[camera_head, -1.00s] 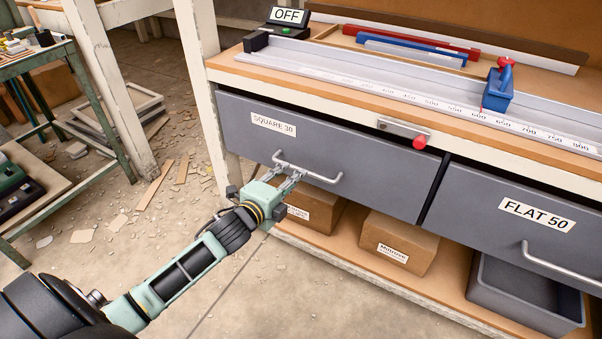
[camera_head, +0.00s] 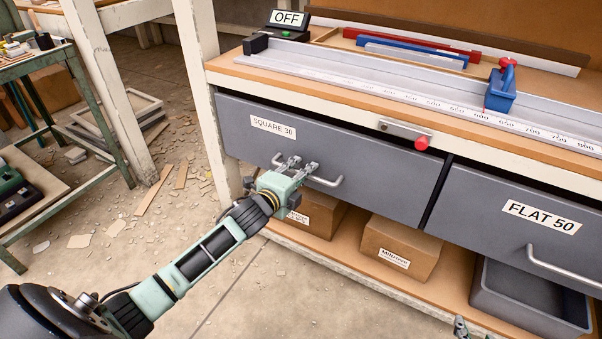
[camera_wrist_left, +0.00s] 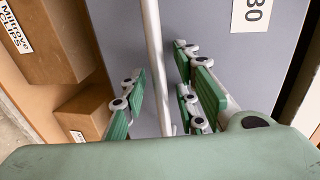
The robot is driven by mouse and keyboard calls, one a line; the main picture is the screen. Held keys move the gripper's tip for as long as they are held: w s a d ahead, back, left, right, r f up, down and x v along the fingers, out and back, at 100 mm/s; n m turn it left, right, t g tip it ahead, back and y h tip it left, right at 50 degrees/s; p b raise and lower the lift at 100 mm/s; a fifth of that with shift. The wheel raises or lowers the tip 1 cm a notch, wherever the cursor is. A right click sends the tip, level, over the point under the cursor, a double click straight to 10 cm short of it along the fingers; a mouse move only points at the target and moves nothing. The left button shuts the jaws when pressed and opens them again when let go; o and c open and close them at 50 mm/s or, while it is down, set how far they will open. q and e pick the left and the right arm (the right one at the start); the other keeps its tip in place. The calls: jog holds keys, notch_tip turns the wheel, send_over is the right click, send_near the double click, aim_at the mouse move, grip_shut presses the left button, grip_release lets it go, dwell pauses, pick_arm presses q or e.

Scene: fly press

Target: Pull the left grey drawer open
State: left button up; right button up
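The left grey drawer (camera_head: 362,176), labelled SQUARE 30, is flush in the bench front and looks closed. Its silver bar handle (camera_head: 327,183) also shows upright in the left wrist view (camera_wrist_left: 154,45). My left gripper (camera_head: 299,165) is at the left part of this handle. In the left wrist view my left gripper (camera_wrist_left: 163,88) is open, with green-padded fingers on either side of the bar and a gap visible on both sides. A small part of my right gripper (camera_head: 462,326) shows at the bottom edge of the head view; its finger opening cannot be made out.
A second grey drawer (camera_head: 490,213), labelled FLAT 50, is to the right. Below are cardboard boxes (camera_head: 402,247) and a grey bin (camera_head: 515,298) on a low shelf. A red-knobbed latch (camera_head: 421,143) sits above the drawers. The floor before the left drawer is open, with scattered debris.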

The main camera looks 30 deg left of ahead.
pick_arm(q)
grip_shut()
dwell(0.4)
